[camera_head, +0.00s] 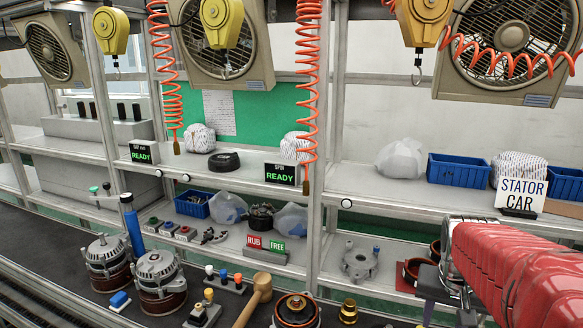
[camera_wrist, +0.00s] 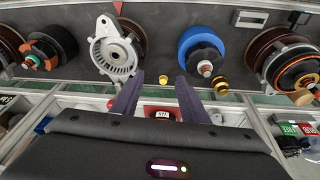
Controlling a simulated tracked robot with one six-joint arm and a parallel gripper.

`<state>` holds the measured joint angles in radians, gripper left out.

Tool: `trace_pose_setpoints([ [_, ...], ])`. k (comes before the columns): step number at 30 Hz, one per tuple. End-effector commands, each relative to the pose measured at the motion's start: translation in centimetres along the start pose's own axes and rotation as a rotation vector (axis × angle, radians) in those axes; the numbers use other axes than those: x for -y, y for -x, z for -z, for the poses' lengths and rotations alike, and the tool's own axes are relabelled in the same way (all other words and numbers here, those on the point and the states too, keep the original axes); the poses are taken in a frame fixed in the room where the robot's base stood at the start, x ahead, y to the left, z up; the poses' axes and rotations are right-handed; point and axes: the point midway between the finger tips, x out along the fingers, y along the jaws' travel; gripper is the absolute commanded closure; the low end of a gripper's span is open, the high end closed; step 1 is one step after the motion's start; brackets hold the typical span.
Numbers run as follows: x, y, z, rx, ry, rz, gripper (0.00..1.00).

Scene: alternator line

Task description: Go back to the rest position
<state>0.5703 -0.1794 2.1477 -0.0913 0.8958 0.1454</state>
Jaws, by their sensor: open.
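My gripper (camera_wrist: 158,92) shows in the wrist view with its two dark fingers spread apart and nothing between them. In the head view my red-sleeved arm (camera_head: 515,262) reaches in from the right edge, and the dark gripper end (camera_head: 437,287) hangs at its left, partly cut off by the lower edge. In the wrist view a grey alternator housing (camera_wrist: 112,52) lies beyond the left finger. A blue ring with a dark rotor part (camera_wrist: 203,48) lies beyond the right finger. A small yellow bush (camera_wrist: 163,79) shows between them, farther off.
Alternators (camera_head: 159,275) stand on the dark belt at the left. A wooden mallet (camera_head: 254,298) and brass part (camera_head: 348,311) are near the front. Shelves hold blue bins (camera_head: 458,169) and a "STATOR CAR" sign (camera_head: 520,192). Orange coiled hoses (camera_head: 308,90) and yellow hoists (camera_head: 222,22) hang above.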

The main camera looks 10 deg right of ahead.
Motion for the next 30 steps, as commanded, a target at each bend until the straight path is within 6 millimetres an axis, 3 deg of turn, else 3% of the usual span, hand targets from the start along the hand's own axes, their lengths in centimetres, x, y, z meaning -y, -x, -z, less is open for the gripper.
trace_pose_setpoints([
  [3, 2.9, 1.3, -2.9, -0.015, 0.098, 0.037, 0.6],
  [9, 6.7, 2.9, -7.6, -0.043, 0.246, 0.096, 0.6],
  [21, 12.1, 6.1, -16.3, -0.136, 0.493, 0.222, 0.6],
  [24, 13.2, 7.2, -17.8, -0.172, 0.547, 0.256, 0.6],
  [30, 14.5, 8.9, -18.8, -0.216, 0.607, 0.294, 0.6],
])
